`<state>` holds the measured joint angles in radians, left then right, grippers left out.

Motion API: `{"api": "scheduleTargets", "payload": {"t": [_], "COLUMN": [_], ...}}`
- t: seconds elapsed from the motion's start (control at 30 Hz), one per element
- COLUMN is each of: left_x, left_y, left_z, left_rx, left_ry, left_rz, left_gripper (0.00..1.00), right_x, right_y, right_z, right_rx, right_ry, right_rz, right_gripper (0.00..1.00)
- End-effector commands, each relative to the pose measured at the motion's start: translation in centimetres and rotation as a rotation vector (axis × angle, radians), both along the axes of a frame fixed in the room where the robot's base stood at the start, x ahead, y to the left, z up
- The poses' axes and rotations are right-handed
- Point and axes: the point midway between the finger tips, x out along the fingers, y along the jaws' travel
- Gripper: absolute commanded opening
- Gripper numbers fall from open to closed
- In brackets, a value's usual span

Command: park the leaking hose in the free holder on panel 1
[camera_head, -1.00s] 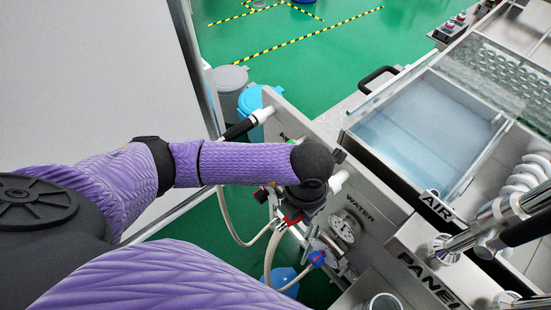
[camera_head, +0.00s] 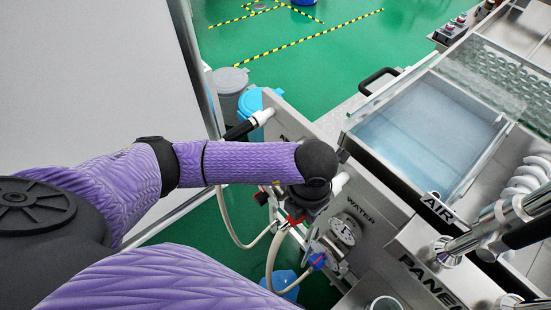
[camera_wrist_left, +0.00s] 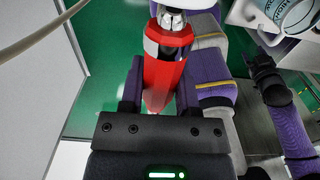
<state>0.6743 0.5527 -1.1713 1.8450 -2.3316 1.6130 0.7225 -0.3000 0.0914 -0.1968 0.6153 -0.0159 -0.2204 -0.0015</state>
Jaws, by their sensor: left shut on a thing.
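My left gripper (camera_wrist_left: 160,95) is shut on the red grip of a hose (camera_wrist_left: 168,75), with a metal fitting at its far end in the left wrist view. In the head view the red part (camera_head: 296,221) shows just under my dark wrist, which hides most of the gripper. A pale hose (camera_head: 270,262) hangs below it. Panel 1 (camera_head: 385,215) is the grey front to the right, lettered WATER, AIR and PANEL. A white holder-like stub (camera_head: 340,183) sticks out beside my wrist, partly hidden; I cannot tell whether it is empty.
A black-handled piece sits in a white holder (camera_head: 263,117) at the panel's far end. A round gauge (camera_head: 345,229) and a blue-handled valve (camera_head: 318,259) are close below my left wrist. Grey and blue bins (camera_head: 262,100) stand behind. A pale wall (camera_head: 95,70) is left.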

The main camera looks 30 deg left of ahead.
Motion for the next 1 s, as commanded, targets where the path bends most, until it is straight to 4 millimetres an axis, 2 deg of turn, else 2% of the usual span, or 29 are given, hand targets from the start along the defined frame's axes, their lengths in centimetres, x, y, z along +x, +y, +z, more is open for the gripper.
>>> {"api": "scheduleTargets", "payload": {"t": [0.57, 1.0], "left_x": [0.02, 0.79], "left_y": [-0.02, -0.29], "left_z": [0.01, -0.05], "left_rx": [0.000, 0.001], "left_ry": [0.000, -0.001], "left_rz": [0.000, 0.000], "left_gripper": [0.00, 0.00], "right_x": [0.00, -0.04], "right_y": [0.01, 0.01], "right_z": [0.07, -0.43], "right_rx": [0.000, 0.000], "right_ry": [0.000, 0.001], "right_rz": [0.000, 0.000], "right_gripper": [0.59, 0.59]}}
